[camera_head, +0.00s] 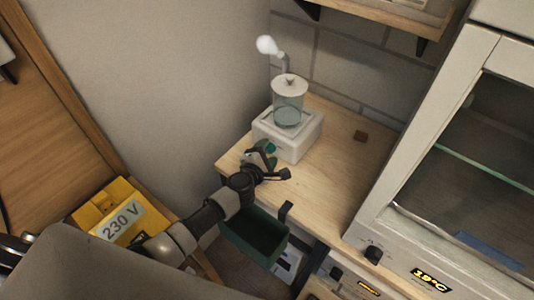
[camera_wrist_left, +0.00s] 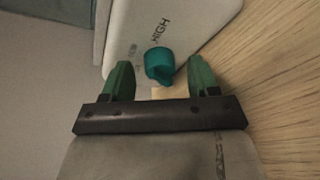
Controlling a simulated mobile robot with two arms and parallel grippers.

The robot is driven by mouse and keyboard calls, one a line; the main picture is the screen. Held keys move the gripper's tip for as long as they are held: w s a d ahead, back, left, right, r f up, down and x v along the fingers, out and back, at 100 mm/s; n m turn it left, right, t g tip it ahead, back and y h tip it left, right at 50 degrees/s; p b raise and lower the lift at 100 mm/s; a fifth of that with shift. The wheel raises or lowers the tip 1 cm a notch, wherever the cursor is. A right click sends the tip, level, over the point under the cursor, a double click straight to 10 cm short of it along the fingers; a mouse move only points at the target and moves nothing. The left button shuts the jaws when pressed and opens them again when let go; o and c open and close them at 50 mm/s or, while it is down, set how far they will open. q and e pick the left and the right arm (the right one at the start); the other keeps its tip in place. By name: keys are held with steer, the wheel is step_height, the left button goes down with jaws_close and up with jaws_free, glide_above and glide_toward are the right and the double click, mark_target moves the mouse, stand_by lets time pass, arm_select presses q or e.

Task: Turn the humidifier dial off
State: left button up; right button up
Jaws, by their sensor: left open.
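The humidifier (camera_head: 288,133) is a white box with a clear water tank and a spout giving off a white puff. It stands on the wooden counter in the head view. Its teal dial (camera_wrist_left: 159,65) shows on the white front face in the left wrist view, with the word HIGH printed near it. My left gripper (camera_wrist_left: 151,82) is open, with its green fingertips on either side of the dial and a little short of it. In the head view my left gripper (camera_head: 266,158) is at the humidifier's front and partly hides the dial. My right gripper is not identifiable.
A glass-fronted cabinet (camera_head: 455,170) stands at right. A green bin (camera_head: 254,236) hangs at the counter's front edge. A yellow 230 V box (camera_head: 108,213) is at lower left.

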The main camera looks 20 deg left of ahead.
arm_select(q)
steer(key=shift+w+f, duration=0.1)
steer(key=shift+w, duration=0.15)
